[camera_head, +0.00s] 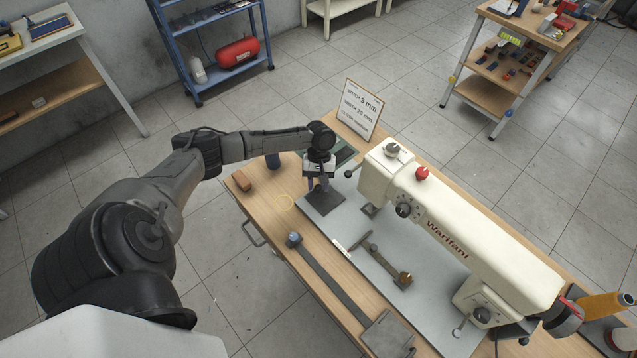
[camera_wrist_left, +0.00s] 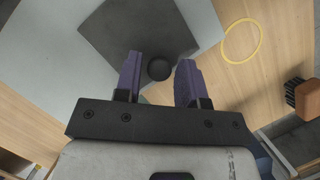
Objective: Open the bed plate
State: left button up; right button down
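The bed plate is most likely the dark square plate (camera_head: 326,204) on the grey bed at the left end of the cream machine (camera_head: 440,225). In the left wrist view the dark plate (camera_wrist_left: 120,30) carries a small round black knob (camera_wrist_left: 159,68). My left gripper (camera_head: 318,186) is above the plate, pointing down. In the left wrist view my left gripper (camera_wrist_left: 159,78) is open, its two purple fingers on either side of the knob with gaps showing. I cannot tell how far above the knob they are. My right gripper is not in view.
A sign (camera_head: 360,108) stands behind the machine. A brown-handled brush (camera_head: 242,180) and a yellow ring (camera_head: 287,202) lie at the bench's left end. A long grey bar (camera_head: 330,280) and a linkage (camera_head: 385,262) lie in front. An orange spool (camera_head: 605,305) stands at the right.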

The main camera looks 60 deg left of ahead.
pick_arm(q)
grip_shut()
jog(key=a, duration=0.3)
jog(key=s+a, duration=0.1)
jog(key=a, duration=0.2)
jog(key=s+a+p, duration=0.1)
jog(key=a, duration=0.2)
jog(key=shift+o, duration=1.3)
grip_release()
jog(key=shift+r, duration=0.15)
